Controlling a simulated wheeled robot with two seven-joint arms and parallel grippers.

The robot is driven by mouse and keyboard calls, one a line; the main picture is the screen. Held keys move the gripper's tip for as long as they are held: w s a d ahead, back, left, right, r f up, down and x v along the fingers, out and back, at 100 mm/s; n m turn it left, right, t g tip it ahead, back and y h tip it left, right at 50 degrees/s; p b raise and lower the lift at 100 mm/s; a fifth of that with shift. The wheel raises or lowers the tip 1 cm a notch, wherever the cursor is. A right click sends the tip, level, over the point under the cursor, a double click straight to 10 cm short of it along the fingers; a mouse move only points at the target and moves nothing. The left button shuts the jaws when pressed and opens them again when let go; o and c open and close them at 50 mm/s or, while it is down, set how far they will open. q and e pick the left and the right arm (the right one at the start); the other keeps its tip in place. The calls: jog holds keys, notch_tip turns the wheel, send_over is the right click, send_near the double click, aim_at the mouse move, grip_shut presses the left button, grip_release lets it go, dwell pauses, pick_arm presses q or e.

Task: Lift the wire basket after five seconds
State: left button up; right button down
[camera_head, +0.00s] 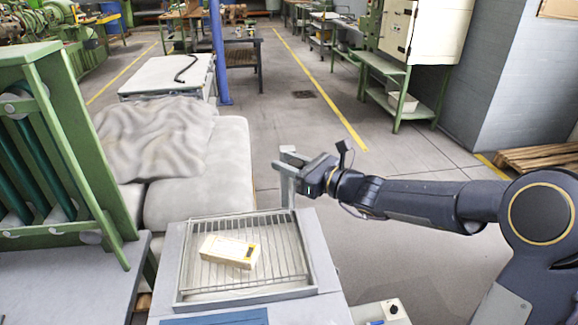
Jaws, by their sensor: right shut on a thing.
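The wire basket (190,265) is a shallow grey tray-like frame with thin parallel wires. It sits on top of a grey box-shaped machine (335,300) at the bottom middle of the head view. A cream and yellow carton (228,251) lies tilted inside it, left of its middle. My right gripper (288,178) comes in from the right. It is shut at the basket's far right corner, on an upright grey part there; the exact contact is too small to make out. My left gripper is not in view.
A green frame with dark rollers (90,170) stands close on the left. Behind the basket are a pale padded block with a crumpled cloth (155,135) and a white table (165,76). A blue post (219,50) rises beyond. The floor right of the basket is open.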

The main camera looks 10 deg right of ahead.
jog(key=shift+r, duration=0.45)
jog(key=c, duration=1.2)
grip_release()
jog(key=shift+c, duration=0.2)
jog(key=shift+o, duration=1)
jog(key=shift+f, duration=0.2)
jog(key=v, duration=0.7)
jog(key=shift+s+d, duration=0.3)
